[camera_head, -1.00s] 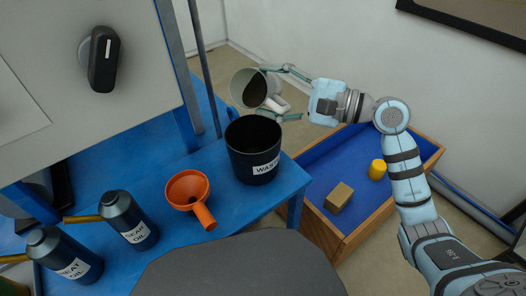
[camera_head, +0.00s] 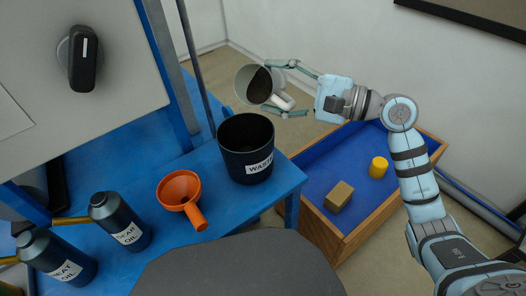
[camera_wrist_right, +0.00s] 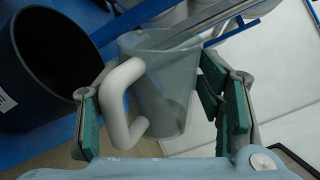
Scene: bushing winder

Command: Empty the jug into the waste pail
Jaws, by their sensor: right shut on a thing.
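The jug (camera_head: 243,83), pale with a white handle, is tilted with its mouth facing left and toward the camera; dark content shows inside. My right gripper (camera_head: 287,90) is shut on it, one finger on each side. In the right wrist view the jug (camera_wrist_right: 165,85) sits between the fingers, handle (camera_wrist_right: 118,100) to the left. The black waste pail (camera_head: 245,150), labelled "WASTE", stands upright on the blue bench below the jug, and its inside looks dark. The jug is behind and above the pail's rim, slightly right of it. My left gripper is out of view.
An orange funnel (camera_head: 180,190) and two dark oil bottles (camera_head: 122,222) stand left of the pail on the blue bench (camera_head: 215,205). A thin post (camera_head: 197,70) rises behind. A wooden-sided blue bin (camera_head: 325,170) holds a block and a yellow cylinder.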

